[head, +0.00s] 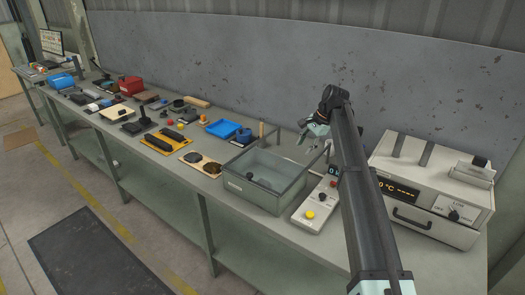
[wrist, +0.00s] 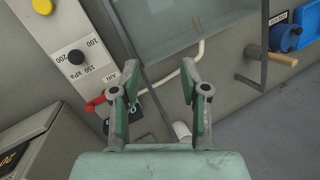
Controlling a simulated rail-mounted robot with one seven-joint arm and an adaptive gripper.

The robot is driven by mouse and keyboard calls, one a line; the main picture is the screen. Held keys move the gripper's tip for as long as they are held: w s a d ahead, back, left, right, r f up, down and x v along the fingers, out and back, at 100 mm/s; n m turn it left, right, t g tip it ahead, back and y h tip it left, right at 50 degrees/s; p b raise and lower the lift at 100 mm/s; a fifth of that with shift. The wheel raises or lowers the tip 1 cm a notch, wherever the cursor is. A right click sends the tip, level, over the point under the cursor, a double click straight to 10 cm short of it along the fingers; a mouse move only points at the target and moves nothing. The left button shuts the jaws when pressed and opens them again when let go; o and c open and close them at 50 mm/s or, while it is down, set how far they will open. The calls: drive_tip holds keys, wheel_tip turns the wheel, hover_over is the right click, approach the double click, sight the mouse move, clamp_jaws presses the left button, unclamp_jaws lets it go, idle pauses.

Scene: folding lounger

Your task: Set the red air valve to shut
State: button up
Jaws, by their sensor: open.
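The red air valve (wrist: 97,101) shows in the wrist view as a red handle beside the left finger, beneath an "AIR" label (wrist: 123,75). The finger hides part of it, so I cannot tell its full angle. In the head view it is a small red spot (head: 333,184) on the pale control box (head: 301,222). My gripper (wrist: 158,80) is open, with nothing seen held between its fingers. In the head view my gripper (head: 318,130) hangs above the back of the box. I cannot tell whether the left finger touches the handle.
A black knob (wrist: 76,57) with a kPa scale and a yellow button (wrist: 41,6) are on the same box. A pale bent pipe (wrist: 172,76) runs close by the fingers. A clear-walled tank (head: 262,188) stands left of the box, an oven-like unit (head: 405,212) right.

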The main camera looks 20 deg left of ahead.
drive_tip(key=s+a+n, duration=0.2)
drive_tip(key=s+a, duration=0.1)
drive_tip(key=a, duration=0.4)
drive_tip(key=s+a+f+n+t+y+b, duration=0.1)
drive_tip(key=s+a+n, duration=0.2)
drive_tip(key=a, duration=0.5)
drive_tip(key=shift+s+f, duration=0.25)
drive_tip(key=shift+s, duration=0.4)
